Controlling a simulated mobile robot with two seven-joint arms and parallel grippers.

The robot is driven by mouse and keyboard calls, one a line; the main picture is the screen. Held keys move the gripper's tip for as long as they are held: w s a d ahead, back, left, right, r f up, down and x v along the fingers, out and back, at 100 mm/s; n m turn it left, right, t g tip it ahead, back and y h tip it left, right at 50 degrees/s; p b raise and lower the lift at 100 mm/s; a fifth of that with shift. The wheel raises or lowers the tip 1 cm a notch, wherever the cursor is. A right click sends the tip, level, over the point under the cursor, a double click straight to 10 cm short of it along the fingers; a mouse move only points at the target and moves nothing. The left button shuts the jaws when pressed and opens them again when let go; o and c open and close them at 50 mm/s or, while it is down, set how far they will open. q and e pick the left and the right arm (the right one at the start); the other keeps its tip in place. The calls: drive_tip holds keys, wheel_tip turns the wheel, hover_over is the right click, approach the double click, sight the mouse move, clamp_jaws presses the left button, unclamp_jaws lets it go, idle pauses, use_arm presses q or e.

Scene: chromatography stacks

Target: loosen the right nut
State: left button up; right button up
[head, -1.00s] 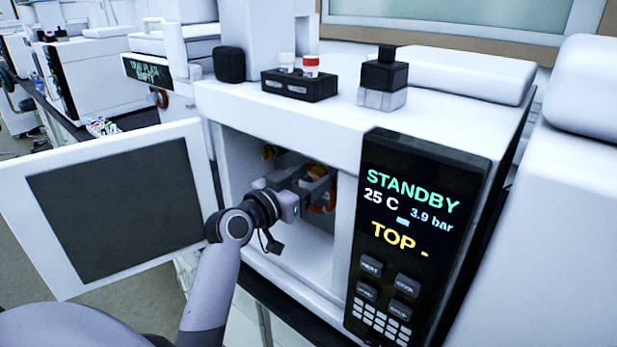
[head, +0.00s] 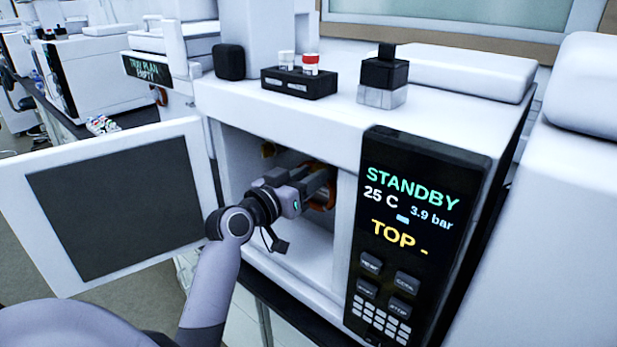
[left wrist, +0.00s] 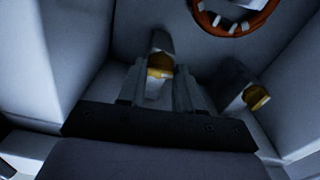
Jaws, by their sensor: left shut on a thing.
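My left gripper (head: 322,178) reaches into the open compartment of the white instrument (head: 290,105). In the left wrist view its two fingers (left wrist: 160,84) are shut on a gold nut on a grey fitting (left wrist: 160,67). This is the right nut by its place in the head view, where the fingers hide it. The other gold nut (head: 268,150) is free, to the left of the gripper; it also shows at the right of the left wrist view (left wrist: 257,97). My right gripper is not in view.
An orange coil (head: 328,198) sits in the compartment behind the fingers, close to them. The open door (head: 195,165) stands to the left. A control panel (head: 408,225) reading STANDBY flanks the opening on the right. The compartment walls leave little side room.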

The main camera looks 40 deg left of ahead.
use_arm(q)
drive_tip(key=shift+n, duration=8.1)
drive_tip(key=o, duration=1)
drive_tip(key=shift+o, duration=0.2)
drive_tip(key=shift+s, duration=0.1)
